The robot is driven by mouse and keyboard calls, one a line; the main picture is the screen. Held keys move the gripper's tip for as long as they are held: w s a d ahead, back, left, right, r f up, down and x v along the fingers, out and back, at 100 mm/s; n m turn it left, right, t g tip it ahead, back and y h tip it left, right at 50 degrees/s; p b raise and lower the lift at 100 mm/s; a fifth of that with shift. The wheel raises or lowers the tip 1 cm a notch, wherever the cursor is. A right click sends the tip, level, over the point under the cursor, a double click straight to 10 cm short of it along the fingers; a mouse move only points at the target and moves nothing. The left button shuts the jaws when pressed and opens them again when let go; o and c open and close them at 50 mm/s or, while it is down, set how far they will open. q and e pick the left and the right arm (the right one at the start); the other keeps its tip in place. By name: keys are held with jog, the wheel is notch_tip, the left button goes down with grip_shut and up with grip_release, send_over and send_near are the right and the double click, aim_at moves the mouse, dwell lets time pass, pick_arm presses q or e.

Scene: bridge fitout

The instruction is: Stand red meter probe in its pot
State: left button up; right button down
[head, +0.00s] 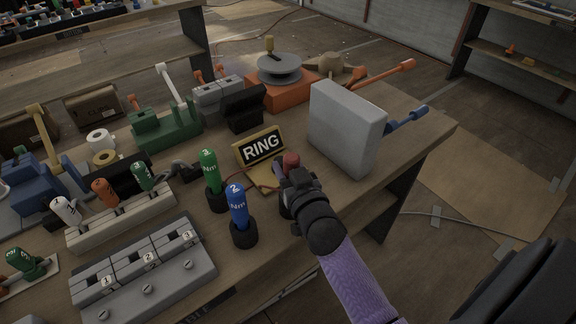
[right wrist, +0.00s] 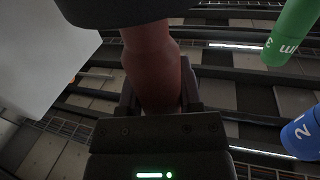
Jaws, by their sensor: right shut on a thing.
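The red meter probe (head: 291,160) shows its rounded top just above my right gripper (head: 290,181) in the head view. The right gripper is shut on it. In the right wrist view, which looks upside down, the red probe (right wrist: 152,65) runs between the fingers (right wrist: 157,100) to a dark round edge (right wrist: 130,8), which looks like its pot. The probe's lower end is hidden behind that edge, so I cannot tell how deep it sits. In the head view the gripper covers most of this spot. My left gripper is not in view.
A green driver (head: 209,170) and a blue driver (head: 238,207) stand in black pots close left of the gripper. The RING sign (head: 261,147) is just behind. A grey box (head: 346,128) stands to the right. The bench's front right corner is clear.

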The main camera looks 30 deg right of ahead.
jog(key=shift+c, duration=1)
grip_release()
jog(key=s+a+p, duration=0.1)
jog(key=s, duration=0.8)
jog(key=shift+s+a+p, duration=0.35)
jog(key=shift+s+a, duration=0.05)
